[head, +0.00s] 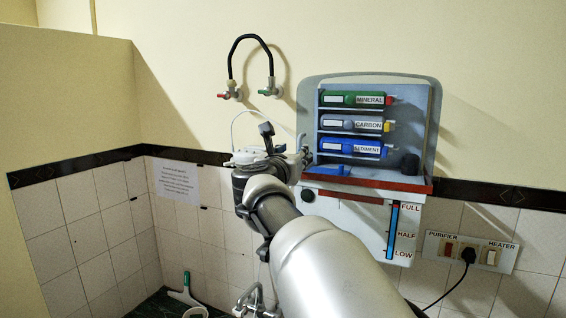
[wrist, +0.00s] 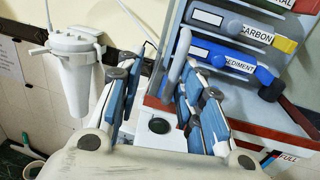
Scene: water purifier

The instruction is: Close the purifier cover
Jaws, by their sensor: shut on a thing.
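The water purifier (head: 436,140) on the wall is open at the front. Its green, grey and blue cartridges, labelled MINERAL (head: 350,99), CARBON (head: 350,123) and SEDIMENT (head: 350,147), show on its shelves, and also in the wrist view. My gripper (head: 290,152) is at the purifier's left side. In the wrist view its two blue-padded fingers (wrist: 160,95) stand apart, with a grey upright piece (wrist: 179,58) between them, which looks like part of the cover. The exact contact and the rest of the cover are hidden or hard to make out.
A white canister (wrist: 77,75) hangs on the wall left of my gripper. Taps with a black hose (head: 250,40) are above. A switch panel (head: 468,252) with a plug is at the lower right. A paper notice (head: 177,179) is on the left tiles.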

